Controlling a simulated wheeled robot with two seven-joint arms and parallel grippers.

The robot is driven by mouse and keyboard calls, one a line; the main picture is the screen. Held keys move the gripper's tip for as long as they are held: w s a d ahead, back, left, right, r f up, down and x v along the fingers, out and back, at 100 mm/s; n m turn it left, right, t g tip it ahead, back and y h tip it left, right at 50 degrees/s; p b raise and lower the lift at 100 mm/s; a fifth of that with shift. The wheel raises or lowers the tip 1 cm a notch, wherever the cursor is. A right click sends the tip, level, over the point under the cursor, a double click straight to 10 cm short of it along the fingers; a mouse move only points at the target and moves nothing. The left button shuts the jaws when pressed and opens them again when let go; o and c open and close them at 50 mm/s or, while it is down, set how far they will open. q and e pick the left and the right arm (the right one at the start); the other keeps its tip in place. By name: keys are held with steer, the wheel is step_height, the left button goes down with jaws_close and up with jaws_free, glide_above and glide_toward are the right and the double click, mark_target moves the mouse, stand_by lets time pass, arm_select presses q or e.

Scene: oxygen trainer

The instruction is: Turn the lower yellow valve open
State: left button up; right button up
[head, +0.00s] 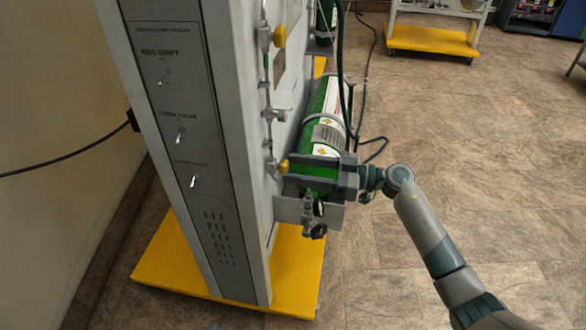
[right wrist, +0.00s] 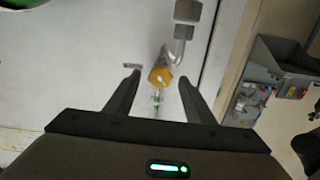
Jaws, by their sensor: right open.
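The lower yellow valve (head: 283,166) is a small knob low on the side of the grey cabinet. My right gripper (head: 291,171) reaches in from the right, its two fingers pointing at the valve. In the right wrist view the yellow valve (right wrist: 160,76) shows between the tips of the open fingers (right wrist: 159,82), with a gap on each side. I cannot tell how deep the fingertips are around it. A bent metal pipe runs from the valve. My left gripper is out of view.
An upper yellow valve (head: 279,37) sits higher on the same side. A green cylinder (head: 325,105) stands close behind my right gripper, with a dark hose beside it. The cabinet (head: 215,120) stands on a yellow base (head: 300,265). The floor to the right is mostly clear.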

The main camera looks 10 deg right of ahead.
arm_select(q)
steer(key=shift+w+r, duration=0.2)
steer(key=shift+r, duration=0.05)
arm_select(e)
steer(key=shift+x, duration=0.8)
steer(key=c, duration=1.1)
steer(key=shift+o, duration=0.2)
steer(key=shift+r+n+p, duration=0.15)
steer(key=shift+n+p, duration=0.55)
steer(key=shift+p, duration=0.1)
steer(key=shift+n+p, duration=0.75)
steer(key=shift+n, duration=0.45)
arm_select(q)
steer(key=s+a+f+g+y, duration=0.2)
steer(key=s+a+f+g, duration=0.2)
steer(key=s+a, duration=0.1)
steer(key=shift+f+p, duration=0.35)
steer(key=shift+p, duration=0.05)
arm_select(e)
steer(key=shift+n, duration=1.5)
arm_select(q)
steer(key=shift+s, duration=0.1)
arm_select(e)
steer(key=o, duration=1.1)
steer(key=shift+c, duration=0.2)
